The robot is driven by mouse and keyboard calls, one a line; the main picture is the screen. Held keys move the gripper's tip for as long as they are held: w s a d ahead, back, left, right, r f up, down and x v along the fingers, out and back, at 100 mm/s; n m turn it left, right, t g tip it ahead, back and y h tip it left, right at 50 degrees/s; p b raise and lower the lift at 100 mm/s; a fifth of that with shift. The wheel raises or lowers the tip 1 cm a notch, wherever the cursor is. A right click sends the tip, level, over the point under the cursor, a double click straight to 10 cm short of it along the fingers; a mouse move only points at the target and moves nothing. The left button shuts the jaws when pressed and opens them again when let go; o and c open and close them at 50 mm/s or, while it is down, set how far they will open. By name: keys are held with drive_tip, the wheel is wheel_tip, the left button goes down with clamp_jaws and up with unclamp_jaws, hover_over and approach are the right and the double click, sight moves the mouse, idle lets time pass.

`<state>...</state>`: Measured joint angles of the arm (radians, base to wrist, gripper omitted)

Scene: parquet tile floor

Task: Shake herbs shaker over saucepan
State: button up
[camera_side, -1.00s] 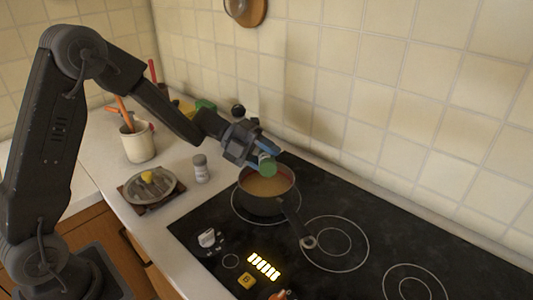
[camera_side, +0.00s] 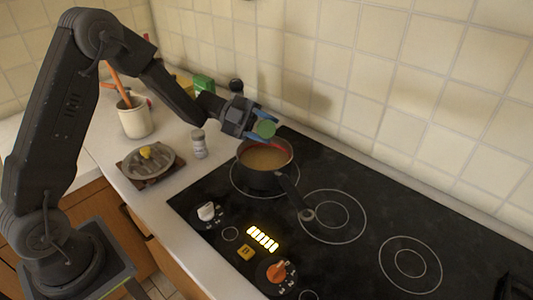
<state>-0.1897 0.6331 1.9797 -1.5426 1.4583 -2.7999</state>
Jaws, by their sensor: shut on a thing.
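My gripper (camera_side: 258,124), with blue fingers, is shut on the herbs shaker (camera_side: 265,129). The shaker is above the far side of the saucepan (camera_side: 262,182). The saucepan sits on the back left ring of the black hob, its inside reddish at the rim and filled with a brownish liquid. Its dark handle (camera_side: 292,194) points toward the front right. I cannot see any herbs falling.
A small white shaker with a grey top (camera_side: 199,145) stands on the counter left of the hob. A grey lid with a yellow knob (camera_side: 147,153) lies on a dark board. A cream crock (camera_side: 136,120) holds utensils.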

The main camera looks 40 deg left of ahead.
wheel_tip(320, 180, down, 4)
drive_tip(key=shift+r, duration=0.25)
drive_tip(key=shift+r, duration=0.15)
drive_tip(key=shift+r, duration=1.65)
drive_tip(key=shift+f, duration=0.1)
drive_tip(key=shift+f, duration=1.65)
drive_tip(key=shift+r, duration=0.1)
drive_tip(key=shift+r, duration=1.65)
